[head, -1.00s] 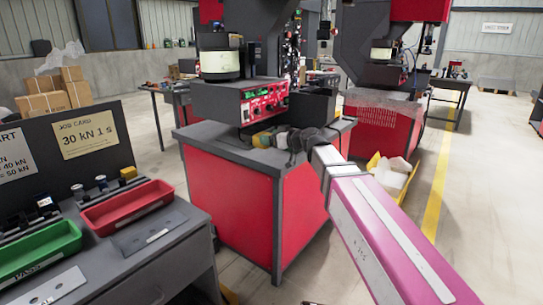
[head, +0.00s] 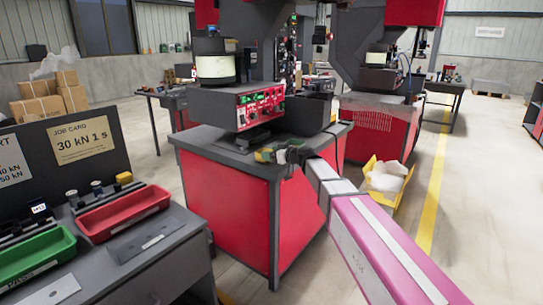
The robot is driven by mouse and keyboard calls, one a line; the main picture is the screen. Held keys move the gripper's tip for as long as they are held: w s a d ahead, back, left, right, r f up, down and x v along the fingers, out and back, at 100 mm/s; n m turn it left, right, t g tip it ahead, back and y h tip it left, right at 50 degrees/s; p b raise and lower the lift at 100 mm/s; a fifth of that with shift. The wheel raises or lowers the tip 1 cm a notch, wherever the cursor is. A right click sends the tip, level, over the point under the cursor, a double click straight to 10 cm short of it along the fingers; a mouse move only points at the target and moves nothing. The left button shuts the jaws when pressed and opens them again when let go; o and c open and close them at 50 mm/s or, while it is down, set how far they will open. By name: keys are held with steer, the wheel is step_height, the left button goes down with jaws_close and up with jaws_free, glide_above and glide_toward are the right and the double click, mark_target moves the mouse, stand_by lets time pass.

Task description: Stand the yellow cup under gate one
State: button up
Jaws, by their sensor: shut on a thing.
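My gripper (head: 268,155) is at the far end of my pink and white arm, over the front edge of the red bench (head: 225,205) with a dark top. It is shut on a small yellow thing, which looks like the yellow cup (head: 262,156); the fingers and its small size hide its exact shape and tilt. Behind it on the bench stands the feeder machine with a red control panel (head: 262,108) and a pale bowl (head: 214,67). I cannot make out any gate marked one.
At left, a grey bench holds a red tray (head: 125,212), a green tray (head: 38,256) and a job card (head: 82,139). A yellow bin (head: 384,184) with white contents stands on the floor right of the red bench. Another red machine stands behind.

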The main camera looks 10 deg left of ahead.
steer(key=shift+f, duration=0.3)
steer(key=shift+f, duration=0.15)
steer(key=o, duration=1)
steer(key=v, duration=1)
steer(key=shift+s+d+f, duration=0.15)
steer(key=shift+d, duration=0.25)
